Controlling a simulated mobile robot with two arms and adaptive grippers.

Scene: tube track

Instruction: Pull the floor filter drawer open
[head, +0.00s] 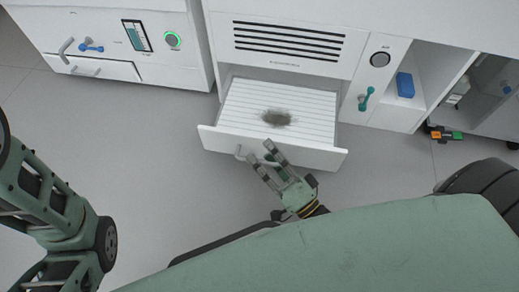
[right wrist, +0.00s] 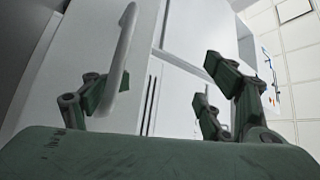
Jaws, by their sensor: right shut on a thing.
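The floor filter drawer (head: 272,145) is pulled out from the bottom of the white cabinet. A white pleated filter (head: 250,105) with a dark grey dirt patch lies in it. The drawer's light handle (head: 243,154) is on its front panel, partly hidden by my right gripper (head: 262,160). In the right wrist view the curved handle (right wrist: 121,60) rises beside a finger at the left. My right gripper is shut on the handle. My left arm shows at the left of the head view, but its gripper is out of view.
A white cabinet with a green-lit button (head: 173,39) stands to the left. To the right are a teal lever (head: 366,98) and an open shelf with a blue box (head: 405,85). Grey floor (head: 160,140) is clear in front of the left cabinet.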

